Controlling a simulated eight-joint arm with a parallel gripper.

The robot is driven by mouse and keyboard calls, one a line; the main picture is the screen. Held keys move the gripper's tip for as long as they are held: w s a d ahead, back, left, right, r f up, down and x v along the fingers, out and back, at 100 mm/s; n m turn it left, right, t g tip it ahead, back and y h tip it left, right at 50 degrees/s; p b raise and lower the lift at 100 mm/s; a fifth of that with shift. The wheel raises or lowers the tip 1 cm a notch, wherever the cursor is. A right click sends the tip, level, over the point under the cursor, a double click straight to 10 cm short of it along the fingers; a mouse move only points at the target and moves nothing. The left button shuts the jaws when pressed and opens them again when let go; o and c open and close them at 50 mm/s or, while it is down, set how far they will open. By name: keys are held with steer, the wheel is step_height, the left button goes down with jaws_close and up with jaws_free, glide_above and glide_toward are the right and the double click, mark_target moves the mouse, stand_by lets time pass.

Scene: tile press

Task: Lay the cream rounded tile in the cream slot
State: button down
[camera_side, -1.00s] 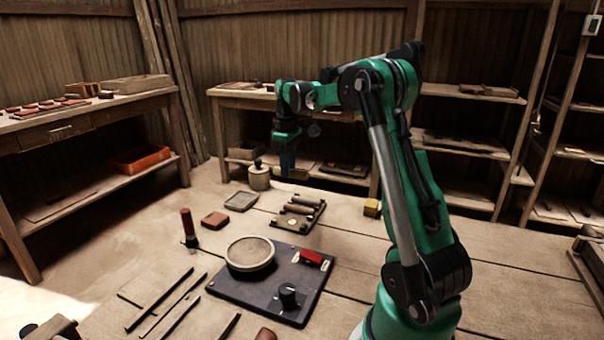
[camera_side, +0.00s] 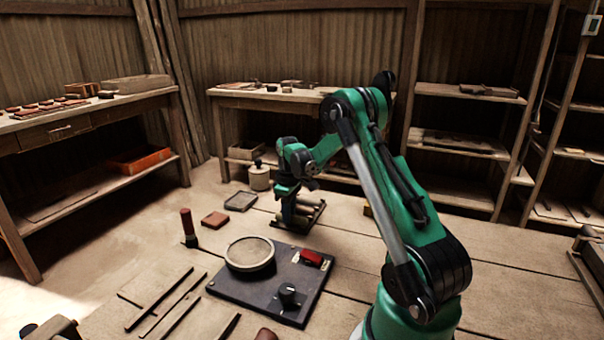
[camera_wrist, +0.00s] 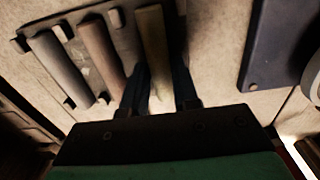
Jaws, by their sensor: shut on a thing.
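The cream rounded tile (camera_wrist: 154,45) is a long half-round bar between the fingers of my gripper (camera_wrist: 160,92) in the wrist view. My gripper (camera_side: 290,222) is shut on it, low at the near side of the dark slotted rack (camera_side: 318,222). In the wrist view the tile lies along the right-hand place of the rack (camera_wrist: 88,20), parallel to the other tiles. The cream slot is hidden under the tile and fingers. I cannot tell whether the tile touches the slot floor.
A grey tile (camera_wrist: 58,66) and a brown tile (camera_wrist: 102,55) lie left of the cream one. A dark board (camera_side: 255,290) with a round disc (camera_side: 250,254) and red block (camera_side: 312,257) is nearby. A lidded pot (camera_side: 259,177) and grey tray (camera_side: 240,201) stand behind.

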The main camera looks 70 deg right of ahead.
steer(key=shift+f, duration=0.15)
steer(key=c, duration=0.7)
jaws_free()
steer(key=shift+o, duration=0.2)
step_height(320, 180, up, 12)
steer(key=w+a+r+t, duration=0.1)
steer(key=w+a+r, duration=0.15)
steer(key=a, duration=0.55)
steer(key=s+a+f+t, duration=0.1)
steer(key=s+a+t, duration=0.2)
steer(key=a, duration=0.7)
steer(key=s+a+t, duration=0.3)
steer(key=a, duration=0.7)
steer(key=shift+f, duration=0.35)
